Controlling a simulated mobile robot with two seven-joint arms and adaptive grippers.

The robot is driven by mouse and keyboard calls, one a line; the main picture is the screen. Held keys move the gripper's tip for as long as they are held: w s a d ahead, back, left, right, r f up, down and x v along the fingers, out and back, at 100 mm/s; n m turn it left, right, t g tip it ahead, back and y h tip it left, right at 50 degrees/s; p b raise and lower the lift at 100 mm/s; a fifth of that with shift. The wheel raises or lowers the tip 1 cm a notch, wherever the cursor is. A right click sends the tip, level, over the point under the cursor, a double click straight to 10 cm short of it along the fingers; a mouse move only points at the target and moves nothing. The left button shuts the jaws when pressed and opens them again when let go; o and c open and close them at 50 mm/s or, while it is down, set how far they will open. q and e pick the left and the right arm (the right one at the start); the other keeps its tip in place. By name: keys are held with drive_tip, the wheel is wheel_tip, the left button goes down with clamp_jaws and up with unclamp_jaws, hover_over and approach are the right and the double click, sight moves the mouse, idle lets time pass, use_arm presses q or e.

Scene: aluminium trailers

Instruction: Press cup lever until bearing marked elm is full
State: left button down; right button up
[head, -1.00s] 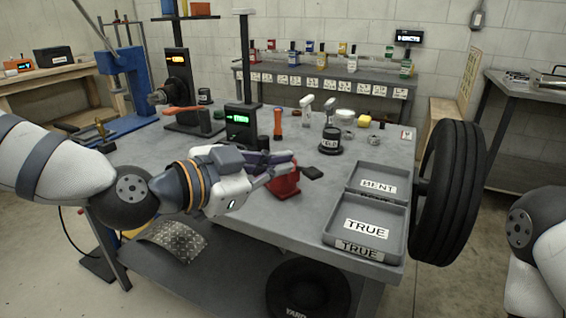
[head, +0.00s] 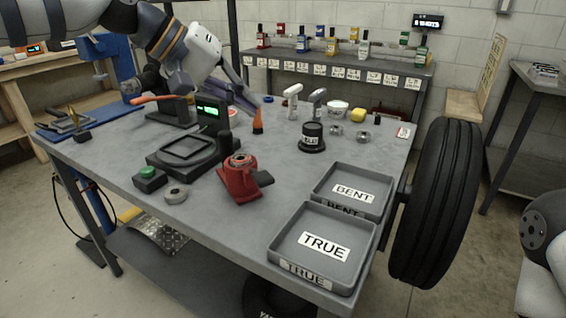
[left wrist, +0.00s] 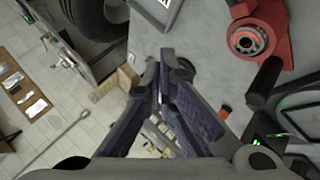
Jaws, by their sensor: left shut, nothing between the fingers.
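The red tool also shows in the left wrist view (left wrist: 262,38), with the bearing ring (left wrist: 246,40) and dark lever (left wrist: 265,78). I cannot read an elm mark on it. How full it is cannot be told. My left gripper (head: 249,104) is shut and empty, above the bench behind the red tool and apart from it; in the left wrist view its fingers (left wrist: 166,66) are together. My right gripper is out of view.
A scale with a green display (head: 208,111) and a black pan stands left of the red tool. Trays marked BENT (head: 372,176) and TRUE (head: 285,262) lie at front right. A tyre (head: 440,200) is at right.

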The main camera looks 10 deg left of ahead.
use_arm(q)
drive_tip(key=n, duration=0.1)
hover_over(252, 171)
drive_tip(key=f, duration=0.6)
drive_tip(key=shift+w+a+b, duration=0.25)
drive_tip(key=shift+w+b, duration=0.1)
drive_tip(key=shift+s+d+f, duration=0.1)
drive_tip(key=shift+f, duration=0.15)
drive_tip(key=shift+s+d+f, duration=0.15)
drive_tip(key=shift+f, duration=0.65)
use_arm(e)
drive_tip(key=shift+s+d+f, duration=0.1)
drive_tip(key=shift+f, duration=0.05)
use_arm(q)
drive_tip(key=shift+p, duration=0.3)
drive_tip(key=shift+s+f, duration=0.1)
drive_tip(key=shift+f, duration=0.3)
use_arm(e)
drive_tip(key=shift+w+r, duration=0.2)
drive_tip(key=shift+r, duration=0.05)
